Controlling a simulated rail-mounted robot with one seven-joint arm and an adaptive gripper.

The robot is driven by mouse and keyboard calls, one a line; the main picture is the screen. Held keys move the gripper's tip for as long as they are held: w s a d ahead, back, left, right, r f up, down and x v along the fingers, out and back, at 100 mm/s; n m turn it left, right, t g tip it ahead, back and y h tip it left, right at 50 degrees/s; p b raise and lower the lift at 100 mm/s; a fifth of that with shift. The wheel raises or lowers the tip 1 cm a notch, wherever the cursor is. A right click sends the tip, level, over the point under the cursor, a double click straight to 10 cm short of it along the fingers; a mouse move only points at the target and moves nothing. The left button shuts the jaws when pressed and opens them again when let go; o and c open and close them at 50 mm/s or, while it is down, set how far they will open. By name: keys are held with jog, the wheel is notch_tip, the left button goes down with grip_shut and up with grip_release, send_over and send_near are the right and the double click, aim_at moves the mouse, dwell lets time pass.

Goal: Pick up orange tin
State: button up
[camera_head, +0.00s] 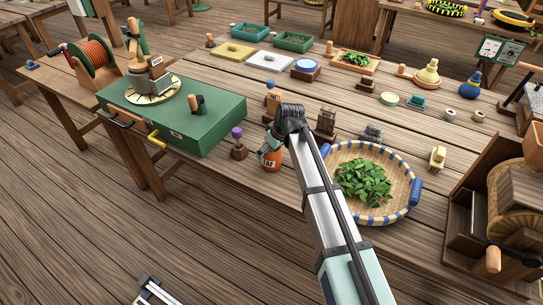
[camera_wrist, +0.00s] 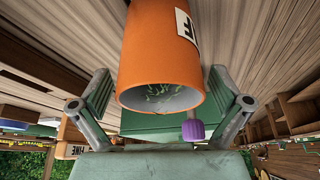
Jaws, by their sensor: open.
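The orange tin (camera_head: 271,161) stands on the wooden table in the head view, left of the basket, with part of a dark-lettered label showing. In the wrist view the tin (camera_wrist: 158,40) is large and close, its round mouth facing the camera with some green bits inside. My gripper (camera_head: 268,147) is at the tin's upper part in the head view. In the wrist view my gripper (camera_wrist: 160,92) is open, with one finger on each side of the tin and a gap visible on both sides.
A purple-topped tool (camera_head: 238,143) stands close left of the tin. A woven basket of leaves (camera_head: 333,205) lies to the right, under my arm. A green bench box (camera_head: 215,137) is at the left.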

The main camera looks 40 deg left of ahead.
jog(key=shift+a+f, duration=0.2)
jog(key=shift+f, duration=0.25)
jog(key=c, duration=1.4)
jog(key=shift+o, duration=0.2)
